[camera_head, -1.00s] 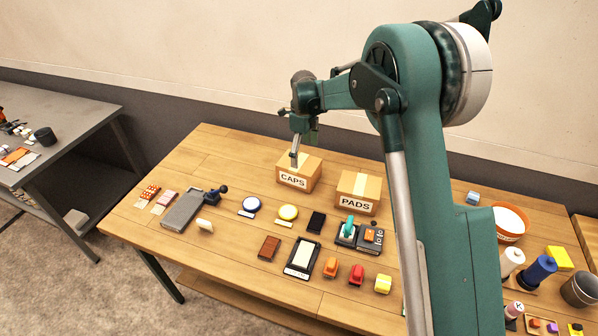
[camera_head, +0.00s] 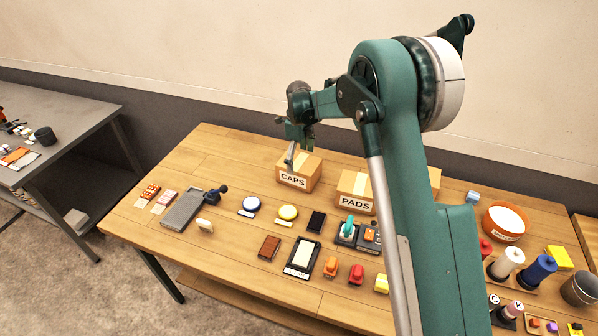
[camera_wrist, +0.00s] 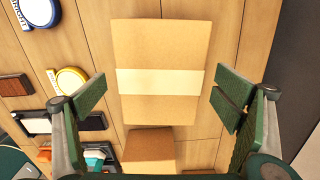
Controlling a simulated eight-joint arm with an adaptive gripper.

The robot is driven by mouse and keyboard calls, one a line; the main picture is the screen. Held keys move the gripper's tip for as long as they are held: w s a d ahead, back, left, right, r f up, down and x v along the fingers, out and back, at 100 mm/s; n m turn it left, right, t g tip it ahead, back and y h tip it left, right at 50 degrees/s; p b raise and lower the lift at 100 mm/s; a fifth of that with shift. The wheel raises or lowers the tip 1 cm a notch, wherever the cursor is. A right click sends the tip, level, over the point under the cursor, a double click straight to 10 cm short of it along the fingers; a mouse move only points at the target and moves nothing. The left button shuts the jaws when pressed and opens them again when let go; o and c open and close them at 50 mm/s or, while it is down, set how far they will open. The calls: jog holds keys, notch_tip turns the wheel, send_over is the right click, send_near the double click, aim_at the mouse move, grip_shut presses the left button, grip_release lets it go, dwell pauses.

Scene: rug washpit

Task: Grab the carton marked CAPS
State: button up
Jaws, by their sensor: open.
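The CAPS carton (camera_head: 297,172) is a brown cardboard box with a pale tape strip and a white label, standing at the back of the wooden table. In the wrist view a taped carton (camera_wrist: 160,50) lies between the fingers, seen from above. My gripper (camera_head: 291,150) is just above the CAPS carton in the head view. In the wrist view my gripper (camera_wrist: 165,98) is open, with one green finger on each side of the carton and a gap on both sides. I cannot tell how far above the carton top the fingertips are.
The PADS carton (camera_head: 355,190) stands close to the right of the CAPS carton. A second box top (camera_wrist: 148,150) shows below in the wrist view. Ink pads (camera_head: 288,212) and stamps lie in front. The table's left back area is clear.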

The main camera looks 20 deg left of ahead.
jog(key=shift+f, duration=0.2)
jog(key=shift+f, duration=2.45)
jog(key=c, duration=1.2)
jog(key=shift+o, duration=0.2)
jog(key=shift+r, duration=0.15)
notch_tip(320, 180, up, 10)
jog(key=shift+f, duration=0.15)
